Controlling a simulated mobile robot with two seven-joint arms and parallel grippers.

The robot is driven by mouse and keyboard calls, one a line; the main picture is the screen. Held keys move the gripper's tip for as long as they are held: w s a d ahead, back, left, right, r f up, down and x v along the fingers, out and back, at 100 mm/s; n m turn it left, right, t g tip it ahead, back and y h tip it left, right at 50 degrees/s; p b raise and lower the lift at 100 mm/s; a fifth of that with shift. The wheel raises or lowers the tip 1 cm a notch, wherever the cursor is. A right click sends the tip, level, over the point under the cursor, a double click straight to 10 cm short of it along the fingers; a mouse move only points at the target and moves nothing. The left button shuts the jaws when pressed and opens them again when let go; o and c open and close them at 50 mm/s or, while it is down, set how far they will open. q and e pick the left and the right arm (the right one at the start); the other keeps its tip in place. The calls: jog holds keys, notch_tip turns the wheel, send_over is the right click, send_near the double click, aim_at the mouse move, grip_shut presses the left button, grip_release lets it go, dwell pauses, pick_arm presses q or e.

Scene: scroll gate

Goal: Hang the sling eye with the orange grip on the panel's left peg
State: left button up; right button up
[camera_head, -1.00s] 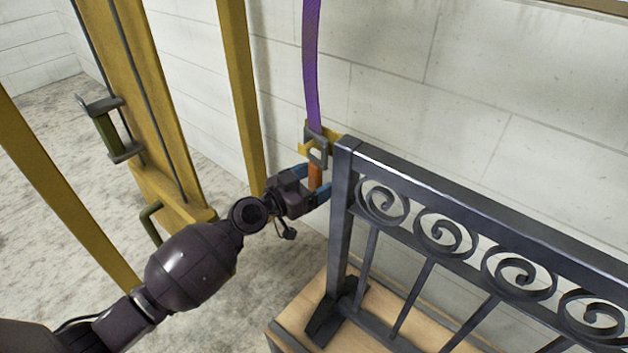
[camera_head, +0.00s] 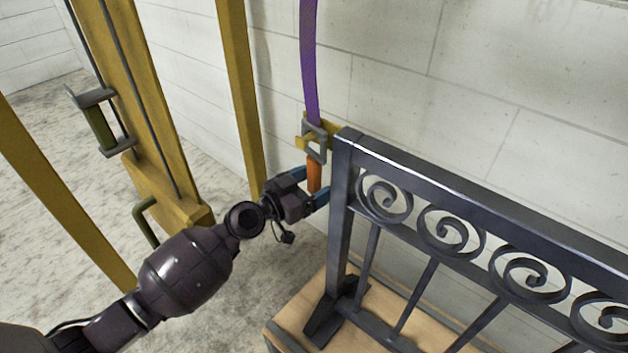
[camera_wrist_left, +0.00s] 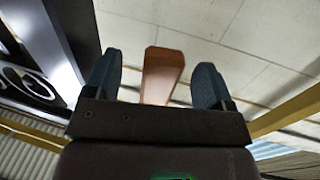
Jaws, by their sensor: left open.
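The sling is a purple strap (camera_head: 309,65) hanging from above, with a grey metal eye (camera_head: 315,140) at its lower end. The orange grip (camera_head: 314,176) hangs below the eye. My left gripper (camera_head: 312,187) is open, its blue fingers on either side of the grip. In the left wrist view the grip (camera_wrist_left: 162,75) stands between the two fingertips with gaps on both sides. The eye is at a yellow piece (camera_head: 330,128) by the top left corner of the dark scroll panel (camera_head: 345,190); this may be the left peg. Whether the eye is around it I cannot tell. My right gripper is not in view.
The panel stands on a wooden base (camera_head: 315,290) to the right of my gripper, its post close to the fingers. A yellow upright (camera_head: 241,95) and a yellow frame with a handle (camera_head: 145,222) stand to the left. A pale block wall is behind.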

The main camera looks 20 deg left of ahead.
pick_arm(q)
jog(key=shift+f+b, duration=0.65)
jog(key=shift+f, duration=0.45)
notch_tip(320, 180, down, 7)
jog(key=b, duration=0.6)
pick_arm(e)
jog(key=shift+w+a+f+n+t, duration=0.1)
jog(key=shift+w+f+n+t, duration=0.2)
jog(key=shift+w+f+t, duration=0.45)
pick_arm(q)
jog(key=shift+r, duration=0.1)
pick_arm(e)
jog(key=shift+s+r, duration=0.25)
